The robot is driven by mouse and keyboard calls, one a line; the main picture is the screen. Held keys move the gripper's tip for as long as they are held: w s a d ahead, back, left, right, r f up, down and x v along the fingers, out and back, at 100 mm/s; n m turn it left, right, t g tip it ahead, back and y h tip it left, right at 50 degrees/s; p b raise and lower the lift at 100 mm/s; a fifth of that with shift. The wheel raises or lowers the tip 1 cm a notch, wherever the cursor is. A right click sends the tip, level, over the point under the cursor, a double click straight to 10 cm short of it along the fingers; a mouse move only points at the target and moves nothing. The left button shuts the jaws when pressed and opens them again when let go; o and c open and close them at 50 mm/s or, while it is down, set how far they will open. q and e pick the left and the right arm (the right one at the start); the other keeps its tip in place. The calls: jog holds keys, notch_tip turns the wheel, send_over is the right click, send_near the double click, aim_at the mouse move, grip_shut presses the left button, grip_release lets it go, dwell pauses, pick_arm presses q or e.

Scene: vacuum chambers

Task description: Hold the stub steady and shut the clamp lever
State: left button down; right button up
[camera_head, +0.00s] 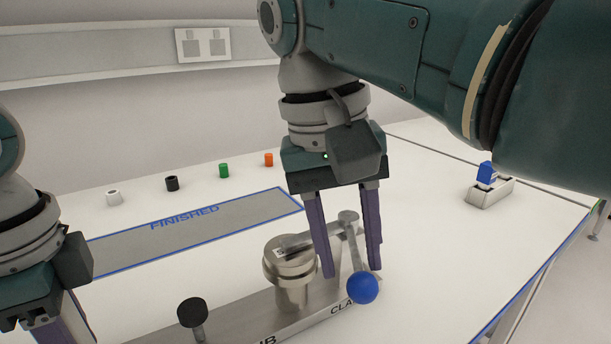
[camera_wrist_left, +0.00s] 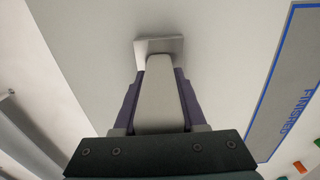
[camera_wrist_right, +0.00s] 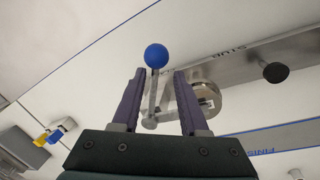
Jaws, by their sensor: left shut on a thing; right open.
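The clamp lever (camera_head: 354,246) is a thin metal rod ending in a blue ball (camera_head: 362,288). It pivots beside a round metal flange stack (camera_head: 290,262) on a labelled metal base (camera_head: 250,310). My right gripper (camera_head: 350,271) is open, its fingers on either side of the rod. In the right wrist view the rod (camera_wrist_right: 153,98) runs between the fingers, with the ball past the tips. My left gripper (camera_wrist_left: 158,75) is shut on a pale grey bar (camera_wrist_left: 158,100) with a square plate at its far end. I cannot tell whether this bar belongs to the stub.
A black knob (camera_head: 192,312) stands on the base. A grey FINISHED strip (camera_head: 250,209) lies behind, with white, black, green and orange small cylinders beyond. A small tray (camera_head: 490,192) with a blue block sits at right. The table between is clear.

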pick_arm(q)
jog(key=shift+s+f, duration=0.1)
pick_arm(e)
notch_tip(320, 180, up, 12)
jog(key=a, duration=0.2)
jog(key=shift+a+f, duration=0.15)
dwell(0.4)
pick_arm(q)
jog(key=shift+c, duration=2)
grip_release()
